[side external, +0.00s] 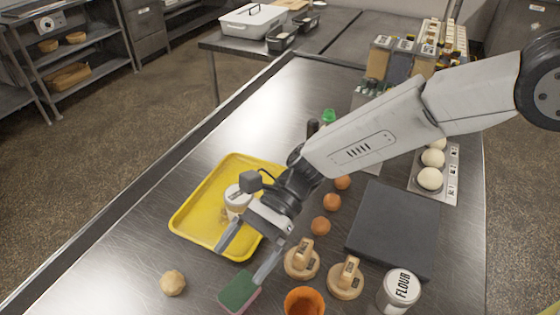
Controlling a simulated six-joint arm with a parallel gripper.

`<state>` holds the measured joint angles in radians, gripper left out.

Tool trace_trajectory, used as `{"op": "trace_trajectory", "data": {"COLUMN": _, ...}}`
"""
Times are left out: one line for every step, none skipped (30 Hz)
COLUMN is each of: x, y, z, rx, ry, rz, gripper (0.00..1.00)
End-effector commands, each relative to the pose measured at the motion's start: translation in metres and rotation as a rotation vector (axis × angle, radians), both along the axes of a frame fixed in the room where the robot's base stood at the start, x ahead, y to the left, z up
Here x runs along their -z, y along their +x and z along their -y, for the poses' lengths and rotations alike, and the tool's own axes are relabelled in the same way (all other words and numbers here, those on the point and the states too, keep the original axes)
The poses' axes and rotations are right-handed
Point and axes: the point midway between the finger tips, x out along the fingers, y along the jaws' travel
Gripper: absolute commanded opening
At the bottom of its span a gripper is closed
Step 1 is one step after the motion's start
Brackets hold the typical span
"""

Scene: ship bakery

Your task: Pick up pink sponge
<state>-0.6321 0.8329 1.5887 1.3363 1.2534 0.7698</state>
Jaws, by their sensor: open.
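The pink sponge (233,307) has a green scouring top and lies on the metal table at the front, cut slightly by the lower picture edge. My gripper (241,264) comes down from the upper right. Its two grey fingers are spread apart, with nothing seen between them. The right fingertip is close to the sponge's upper right corner in the picture; I cannot tell if it touches. The left fingertip is over the front edge of the yellow tray.
The yellow tray (190,213) holds a white lidded cup (236,200). An orange cup (304,302), wooden stamps (345,279), a flour tin (398,290) and brown eggs (320,226) stand to the right.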

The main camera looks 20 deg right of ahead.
Motion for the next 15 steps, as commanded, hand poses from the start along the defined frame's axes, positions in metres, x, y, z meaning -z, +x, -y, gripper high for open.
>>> {"op": "trace_trajectory", "data": {"x": 0.004, "y": 0.000, "z": 0.000, "rx": 0.000, "ry": -0.001, "rz": -0.001, "gripper": 1.00}}
{"op": "trace_trajectory", "data": {"x": 0.006, "y": 0.000, "z": 0.000, "rx": 0.000, "ry": -0.001, "rz": 0.001, "gripper": 1.00}}
{"op": "trace_trajectory", "data": {"x": 0.007, "y": 0.000, "z": 0.000, "rx": 0.001, "ry": 0.000, "rz": 0.002, "gripper": 1.00}}
{"op": "trace_trajectory", "data": {"x": 0.008, "y": 0.000, "z": 0.000, "rx": 0.001, "ry": 0.000, "rz": 0.002, "gripper": 1.00}}
{"op": "trace_trajectory", "data": {"x": 0.008, "y": 0.000, "z": 0.000, "rx": 0.000, "ry": 0.000, "rz": 0.002, "gripper": 1.00}}
{"op": "trace_trajectory", "data": {"x": 0.008, "y": 0.000, "z": 0.000, "rx": 0.000, "ry": 0.000, "rz": 0.002, "gripper": 1.00}}
{"op": "trace_trajectory", "data": {"x": 0.008, "y": 0.000, "z": 0.000, "rx": 0.000, "ry": 0.000, "rz": 0.004, "gripper": 1.00}}
{"op": "trace_trajectory", "data": {"x": 0.009, "y": 0.000, "z": 0.000, "rx": 0.000, "ry": 0.000, "rz": 0.004, "gripper": 1.00}}
{"op": "trace_trajectory", "data": {"x": 0.010, "y": 0.000, "z": 0.000, "rx": 0.000, "ry": 0.000, "rz": 0.003, "gripper": 1.00}}
{"op": "trace_trajectory", "data": {"x": 0.011, "y": 0.000, "z": 0.000, "rx": 0.000, "ry": 0.000, "rz": 0.003, "gripper": 1.00}}
{"op": "trace_trajectory", "data": {"x": 0.013, "y": 0.000, "z": 0.000, "rx": -0.001, "ry": 0.000, "rz": 0.003, "gripper": 1.00}}
{"op": "trace_trajectory", "data": {"x": 0.016, "y": 0.000, "z": 0.001, "rx": -0.001, "ry": -0.001, "rz": 0.003, "gripper": 1.00}}
{"op": "trace_trajectory", "data": {"x": 0.018, "y": 0.000, "z": 0.001, "rx": -0.001, "ry": -0.001, "rz": 0.003, "gripper": 1.00}}
{"op": "trace_trajectory", "data": {"x": 0.021, "y": 0.000, "z": 0.001, "rx": 0.000, "ry": -0.001, "rz": 0.002, "gripper": 1.00}}
{"op": "trace_trajectory", "data": {"x": 0.025, "y": 0.000, "z": 0.001, "rx": 0.000, "ry": -0.001, "rz": 0.002, "gripper": 1.00}}
